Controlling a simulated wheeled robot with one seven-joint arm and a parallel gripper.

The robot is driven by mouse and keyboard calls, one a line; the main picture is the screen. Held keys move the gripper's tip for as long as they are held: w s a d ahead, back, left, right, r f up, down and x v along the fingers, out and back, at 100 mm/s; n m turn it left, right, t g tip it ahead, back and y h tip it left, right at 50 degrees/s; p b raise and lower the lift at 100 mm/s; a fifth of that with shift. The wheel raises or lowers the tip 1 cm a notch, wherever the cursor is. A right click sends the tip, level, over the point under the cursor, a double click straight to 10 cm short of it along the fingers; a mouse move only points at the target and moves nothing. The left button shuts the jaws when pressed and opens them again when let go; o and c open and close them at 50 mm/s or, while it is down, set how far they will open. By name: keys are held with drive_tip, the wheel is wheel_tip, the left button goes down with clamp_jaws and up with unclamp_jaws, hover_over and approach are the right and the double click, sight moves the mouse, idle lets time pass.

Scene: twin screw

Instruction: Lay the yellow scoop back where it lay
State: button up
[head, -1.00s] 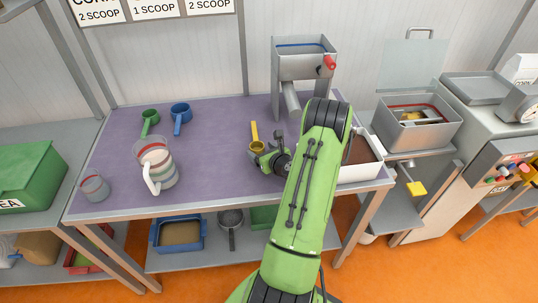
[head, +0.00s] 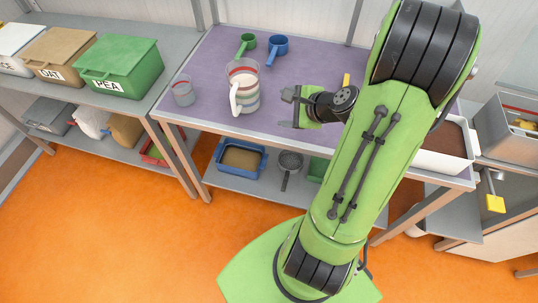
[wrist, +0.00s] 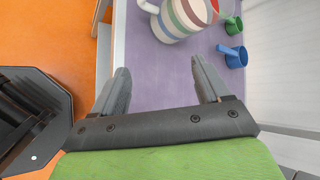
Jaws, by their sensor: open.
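The yellow scoop lies on the purple-topped table (head: 215,70). In the head view only its yellow handle end (head: 346,79) shows; my arm hides the rest. My gripper (head: 287,109) is left of the scoop, near the table's front edge and apart from the scoop. In the wrist view its two fingers (wrist: 162,80) are spread, with nothing between them. The scoop is not visible in the wrist view.
A striped jug (head: 245,92) stands left of my gripper, with a grey cup (head: 183,90) farther left. A green scoop (head: 248,42) and a blue scoop (head: 277,47) lie behind. A brown-filled white tray (head: 445,145) is at the right.

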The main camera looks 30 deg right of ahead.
drive_tip(key=s+a+r+n+g, duration=0.2)
drive_tip(key=s+a+r+n, duration=0.15)
drive_tip(key=a+n, duration=0.4)
drive_tip(key=s+a+r+n+g, duration=0.2)
drive_tip(key=s+a+r+n, duration=0.15)
drive_tip(key=a+n, duration=0.4)
drive_tip(key=s+a+r+n+h, duration=0.1)
drive_tip(key=s+r+n, duration=0.3)
drive_tip(key=s+n, duration=0.4)
drive_tip(key=shift+s+a+r+h, duration=0.35)
drive_tip(key=shift+s+a, duration=0.25)
drive_tip(key=shift+s, duration=0.2)
